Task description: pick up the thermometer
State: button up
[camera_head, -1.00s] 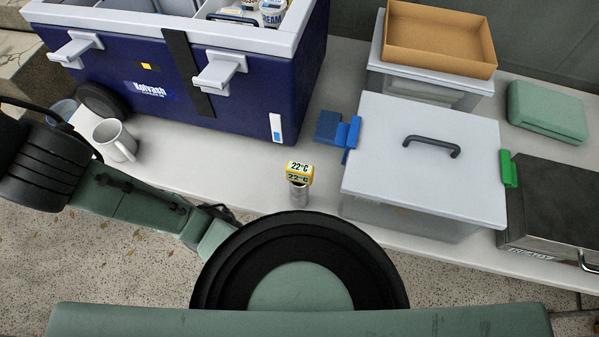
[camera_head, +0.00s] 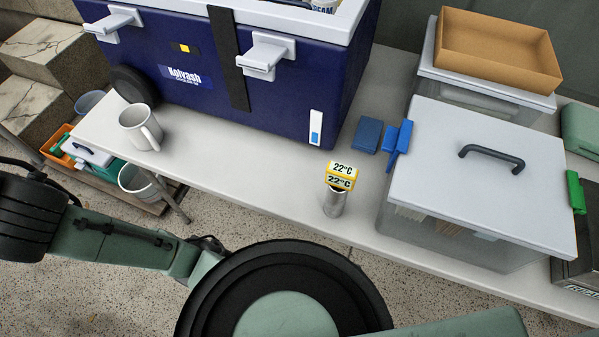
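The thermometer (camera_head: 340,176) has a yellow head reading 22°C and appears to stand upright in a small metal cylinder (camera_head: 335,204). It is near the front edge of the white table (camera_head: 240,168), between the blue cooler and the clear bin. My gripper is not in view. Links of my arm show at the lower left and bottom centre, in front of the table and apart from the thermometer.
The blue cooler (camera_head: 283,113) stands behind to the left, with a white mug (camera_head: 140,127) near it. A blue block (camera_head: 367,135) lies behind the thermometer.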

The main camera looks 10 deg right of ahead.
aim_at(339, 175)
jog(key=l+u, duration=0.1)
jog(key=u, duration=0.35)
jog(key=k+u, duration=0.15)
jog(key=u, duration=0.25)
jog(key=k+u, duration=0.1)
jog(key=u, duration=0.35)
jog(key=k+l, duration=0.1)
jog(key=k, duration=0.7)
